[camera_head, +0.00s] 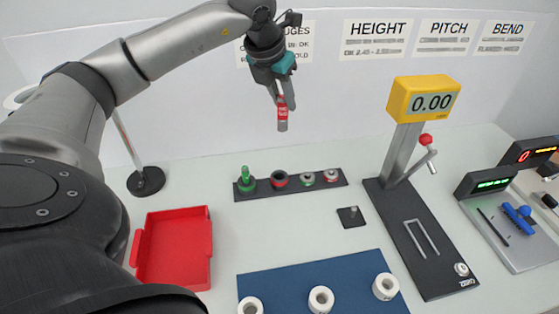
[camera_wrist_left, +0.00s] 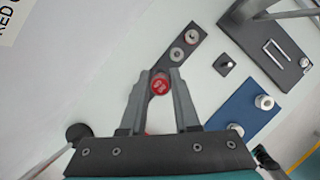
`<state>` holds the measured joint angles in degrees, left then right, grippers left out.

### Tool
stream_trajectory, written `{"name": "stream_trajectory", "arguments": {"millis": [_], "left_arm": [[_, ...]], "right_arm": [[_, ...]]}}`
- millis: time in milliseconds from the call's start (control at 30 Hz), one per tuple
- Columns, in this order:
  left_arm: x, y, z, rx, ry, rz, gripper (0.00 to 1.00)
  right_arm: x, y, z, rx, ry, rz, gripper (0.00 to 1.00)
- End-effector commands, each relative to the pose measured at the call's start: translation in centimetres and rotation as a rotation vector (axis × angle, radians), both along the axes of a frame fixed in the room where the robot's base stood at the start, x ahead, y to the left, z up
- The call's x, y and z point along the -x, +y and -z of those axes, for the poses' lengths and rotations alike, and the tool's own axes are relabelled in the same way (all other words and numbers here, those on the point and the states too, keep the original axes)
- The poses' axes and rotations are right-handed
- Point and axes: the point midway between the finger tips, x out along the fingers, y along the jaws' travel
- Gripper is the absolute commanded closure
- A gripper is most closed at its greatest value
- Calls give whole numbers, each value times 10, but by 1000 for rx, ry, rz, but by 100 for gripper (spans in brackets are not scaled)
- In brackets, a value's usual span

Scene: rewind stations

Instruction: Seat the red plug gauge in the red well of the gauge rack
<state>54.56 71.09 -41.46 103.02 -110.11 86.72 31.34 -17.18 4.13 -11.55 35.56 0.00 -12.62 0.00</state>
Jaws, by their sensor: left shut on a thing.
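The red plug gauge (camera_head: 282,114), a red band with grey metal at its lower end, hangs upright in my left gripper (camera_head: 284,102). The fingers are shut on it, high above the table. In the left wrist view the gauge's round red end (camera_wrist_left: 160,84) shows between the fingers. The black gauge rack (camera_head: 343,178) lies below on the table. A green gauge (camera_head: 244,175) stands at its left end. The red-ringed well (camera_head: 279,179) beside it looks empty. In the left wrist view the gauge and fingers hide part of the rack (camera_wrist_left: 199,31). My right gripper is out of view.
Two more ringed wells (camera_head: 319,178) fill the rack's right half. A red tray (camera_head: 205,262) is at front left. A blue mat (camera_head: 285,282) carries white rolls. A height gauge with a yellow display (camera_head: 422,100) stands at right. A small black block (camera_head: 345,221) lies between.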

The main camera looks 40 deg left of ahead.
Motion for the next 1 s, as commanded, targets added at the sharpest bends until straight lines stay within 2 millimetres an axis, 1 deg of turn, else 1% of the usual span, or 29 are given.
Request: {"name": "stream_trajectory", "arguments": {"millis": [67,167,267,500,633,733,933,1000], "left_arm": [[-1,6,-3,1,-1,-61,100],[-1,10,2,1,3,-98,100],[0,11,21,0,6,-106,100],[1,11,86,2,7,-103,100],[1,10,116,1,7,-102,100],[-1,11,130,1,3,-103,100],[0,10,146,3,3,-101,100],[0,10,158,2,5,-102,100]], "right_arm": [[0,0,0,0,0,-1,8],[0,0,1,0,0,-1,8],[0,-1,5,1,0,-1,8],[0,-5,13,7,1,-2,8],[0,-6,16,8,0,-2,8],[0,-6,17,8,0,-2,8],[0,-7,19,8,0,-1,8],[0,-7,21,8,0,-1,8]]}}
